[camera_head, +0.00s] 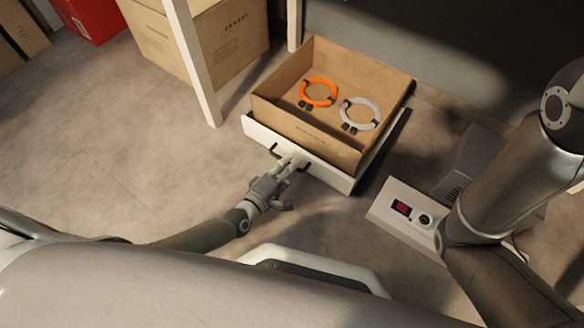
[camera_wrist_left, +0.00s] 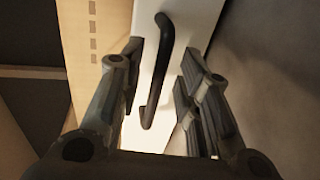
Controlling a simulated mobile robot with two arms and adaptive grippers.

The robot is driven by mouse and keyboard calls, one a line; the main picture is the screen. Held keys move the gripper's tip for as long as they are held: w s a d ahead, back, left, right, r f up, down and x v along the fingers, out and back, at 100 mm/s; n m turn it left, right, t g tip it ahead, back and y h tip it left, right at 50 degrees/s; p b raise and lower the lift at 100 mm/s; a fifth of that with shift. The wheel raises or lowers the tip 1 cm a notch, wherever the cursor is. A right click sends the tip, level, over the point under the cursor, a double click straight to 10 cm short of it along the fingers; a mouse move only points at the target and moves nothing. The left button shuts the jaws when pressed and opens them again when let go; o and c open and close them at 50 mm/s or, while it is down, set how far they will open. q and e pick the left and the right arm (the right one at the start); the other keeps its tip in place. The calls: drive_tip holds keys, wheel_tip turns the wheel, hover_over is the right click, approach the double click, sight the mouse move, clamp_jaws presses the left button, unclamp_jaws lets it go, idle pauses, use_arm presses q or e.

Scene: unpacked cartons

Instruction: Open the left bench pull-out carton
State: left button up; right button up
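The pull-out carton (camera_head: 330,143) is a brown open-topped box on a tray with a white front panel (camera_head: 335,179). It stands out on the floor side of the bench, and its inside is visible. An orange ring-shaped coil (camera_head: 319,92) and a grey one (camera_head: 360,113) lie in it. My left gripper (camera_head: 292,160) is at the white front. In the left wrist view, the dark bar handle (camera_wrist_left: 157,70) lies between its spread fingers (camera_wrist_left: 160,58), with gaps visible on both sides. Contact with the handle cannot be told. My right gripper is out of view.
White bench legs (camera_head: 194,62) stand left of and behind the carton. A large closed carton (camera_head: 195,43) and a red box (camera_head: 91,18) are at the back left. A white unit with a red display (camera_head: 402,208) stands at right. Floor at left is clear.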

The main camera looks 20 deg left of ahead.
use_arm(q)
drive_tip(key=shift+x, duration=0.75)
clamp_jaws()
